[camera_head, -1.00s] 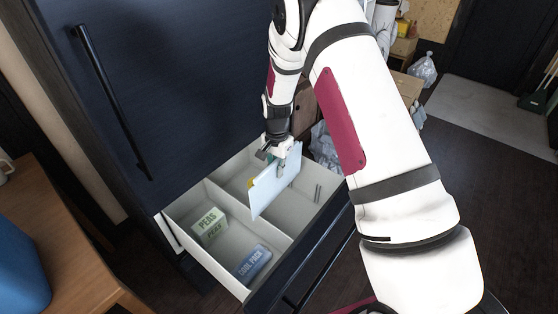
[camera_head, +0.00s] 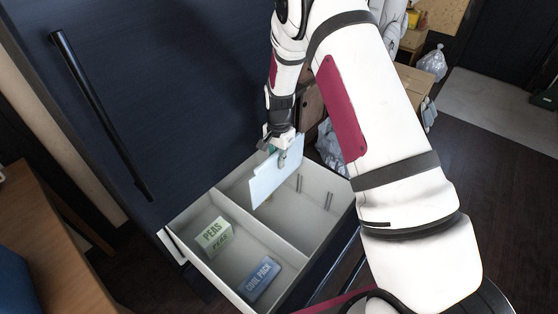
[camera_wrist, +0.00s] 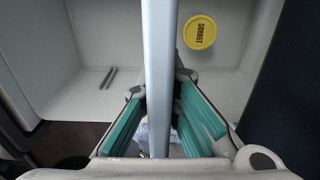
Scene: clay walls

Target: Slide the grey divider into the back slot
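The grey divider (camera_head: 272,182), a thin pale panel, is upright above the right compartment of the open drawer (camera_head: 287,232). My gripper (camera_head: 283,150) holds it by its upper part. In the wrist view the divider's edge (camera_wrist: 158,60) runs between the two teal finger pads, and my gripper (camera_wrist: 162,115) is closed around it. Pairs of short slot ribs show on the drawer's right wall (camera_head: 299,183), (camera_head: 328,200). One pair (camera_wrist: 107,77) also shows in the wrist view, left of the divider. The divider's lower edge looks clear of the floor; whether it touches a slot I cannot tell.
A peas box (camera_head: 213,237) and a blue cool pack (camera_head: 260,277) lie in the left compartment, past a fixed partition (camera_head: 250,219). A yellow-lidded sorbet tub (camera_wrist: 200,32) lies right of the divider in the wrist view. The dark cabinet front (camera_head: 160,90) rises behind the drawer.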

